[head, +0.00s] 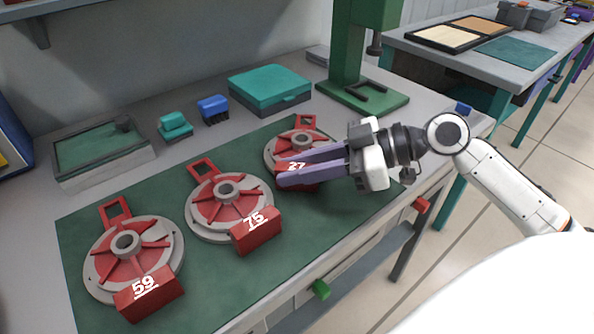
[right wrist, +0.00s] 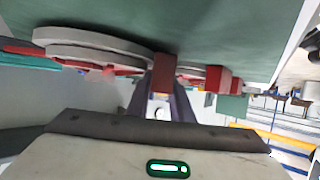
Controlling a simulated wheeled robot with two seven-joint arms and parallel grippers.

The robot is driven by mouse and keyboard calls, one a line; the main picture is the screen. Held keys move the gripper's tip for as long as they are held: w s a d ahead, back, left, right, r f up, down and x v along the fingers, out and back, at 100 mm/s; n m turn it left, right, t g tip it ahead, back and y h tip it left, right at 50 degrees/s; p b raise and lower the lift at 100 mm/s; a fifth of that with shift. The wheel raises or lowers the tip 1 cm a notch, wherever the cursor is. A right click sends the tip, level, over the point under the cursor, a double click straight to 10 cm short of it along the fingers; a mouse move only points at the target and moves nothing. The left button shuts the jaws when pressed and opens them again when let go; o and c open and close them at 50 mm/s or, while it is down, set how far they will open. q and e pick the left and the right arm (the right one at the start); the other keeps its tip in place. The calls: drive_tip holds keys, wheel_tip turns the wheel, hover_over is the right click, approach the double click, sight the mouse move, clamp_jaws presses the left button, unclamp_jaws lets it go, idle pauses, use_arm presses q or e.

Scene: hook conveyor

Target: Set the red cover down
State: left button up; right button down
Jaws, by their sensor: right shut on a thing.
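Three round red and grey covers with a loop handle at the back and a numbered red block at the front show in the head view. Cover 59 (head: 108,255) is at the left, cover 75 (head: 213,205) in the middle, both flat on the green mat (head: 235,272). Cover 27 (head: 303,140) is at the right, partly hidden by my right gripper (head: 281,172). The right gripper's purple fingers are shut on cover 27's red block, which shows between them in the right wrist view (right wrist: 163,72). I cannot tell whether cover 27 touches the mat. My left gripper is not in view.
A green press stand (head: 352,70) stands behind cover 27. A teal box (head: 268,88), a blue block (head: 212,108), a small teal piece (head: 174,125) and a grey tray (head: 105,155) line the back. The mat's front is clear.

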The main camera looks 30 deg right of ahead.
drive_tip(key=shift+f, duration=0.1)
drive_tip(key=shift+f, duration=0.15)
drive_tip(key=c, duration=1.7)
unclamp_jaws()
drive_tip(key=shift+f, duration=0.1)
drive_tip(key=shift+o, duration=0.7)
